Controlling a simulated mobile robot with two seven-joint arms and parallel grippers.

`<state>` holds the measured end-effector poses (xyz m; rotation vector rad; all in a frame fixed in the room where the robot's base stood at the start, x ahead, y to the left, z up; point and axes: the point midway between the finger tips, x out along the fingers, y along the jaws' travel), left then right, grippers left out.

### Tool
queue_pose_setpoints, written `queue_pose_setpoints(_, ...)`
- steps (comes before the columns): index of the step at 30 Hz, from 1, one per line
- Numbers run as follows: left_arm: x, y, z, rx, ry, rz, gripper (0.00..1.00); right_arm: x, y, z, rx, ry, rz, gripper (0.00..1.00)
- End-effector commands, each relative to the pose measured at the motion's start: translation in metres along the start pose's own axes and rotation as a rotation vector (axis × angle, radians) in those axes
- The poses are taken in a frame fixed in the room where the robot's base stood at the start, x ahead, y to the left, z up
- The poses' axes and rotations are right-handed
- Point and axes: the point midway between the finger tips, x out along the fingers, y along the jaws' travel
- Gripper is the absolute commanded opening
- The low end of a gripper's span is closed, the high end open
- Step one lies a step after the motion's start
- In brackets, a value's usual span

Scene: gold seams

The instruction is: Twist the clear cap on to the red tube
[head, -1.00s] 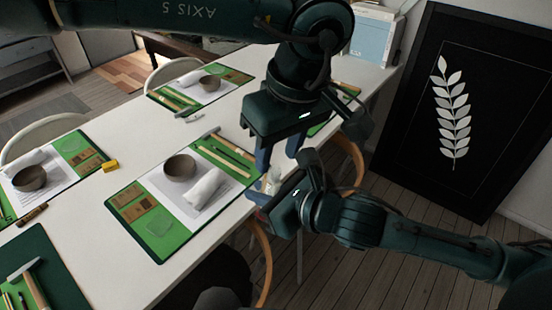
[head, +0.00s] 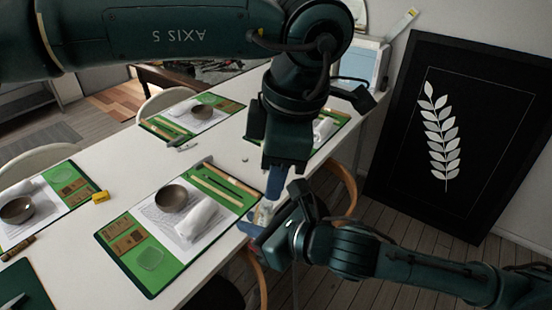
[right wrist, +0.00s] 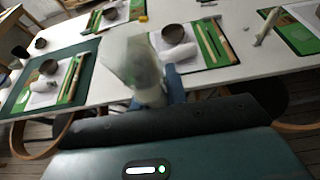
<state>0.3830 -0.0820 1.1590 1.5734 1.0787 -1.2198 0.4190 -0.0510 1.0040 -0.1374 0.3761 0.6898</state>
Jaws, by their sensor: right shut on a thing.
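My right gripper (head: 258,222) is at the table's near right edge, shut on a small pale, see-through piece (head: 266,211). In the right wrist view this piece (right wrist: 132,66) stands up blurred between the fingers, beside a blue finger (right wrist: 175,84). It looks like the clear cap, but I cannot tell whether a tube is joined to it. My left gripper (head: 275,184) points down just above it. Its blue fingers overlap in the head view, so its opening is hidden. No red tube shows clearly.
The white table (head: 100,208) bears green mats (head: 172,270) with bowls (head: 172,197), rolled cloths (head: 197,219) and sticks. A yellow block (head: 101,197) lies between mats. A wooden chair (head: 345,185) stands close behind the grippers. A black framed leaf picture (head: 400,190) leans at the right.

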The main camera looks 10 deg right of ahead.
Motion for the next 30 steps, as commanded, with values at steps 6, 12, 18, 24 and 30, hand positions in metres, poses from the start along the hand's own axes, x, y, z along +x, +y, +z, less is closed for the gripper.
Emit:
queue_pose_setpoints(6, -0.009, 0.0, -0.001, -0.377, -0.002, -0.002, 0.39, 0.0, 0.0, 0.0, 0.0, -0.001, 0.0, 0.0)
queue_pose_setpoints(12, -0.013, 0.001, -0.002, -0.547, -0.002, -0.001, 0.39, 0.0, 0.0, 0.0, 0.0, -0.001, 0.0, 0.0)
queue_pose_setpoints(18, -0.013, 0.001, -0.002, -0.574, -0.002, -0.001, 0.39, 0.0, 0.0, 0.0, 0.0, -0.001, 0.0, 0.0)
queue_pose_setpoints(24, -0.013, 0.001, -0.002, -0.572, -0.002, -0.002, 0.39, 0.0, 0.0, 0.0, 0.0, -0.001, 0.0, 0.0)
queue_pose_setpoints(30, 0.004, 0.001, -0.002, -0.571, -0.002, -0.003, 0.39, 0.0, 0.0, 0.0, 0.0, -0.001, 0.0, 0.0)
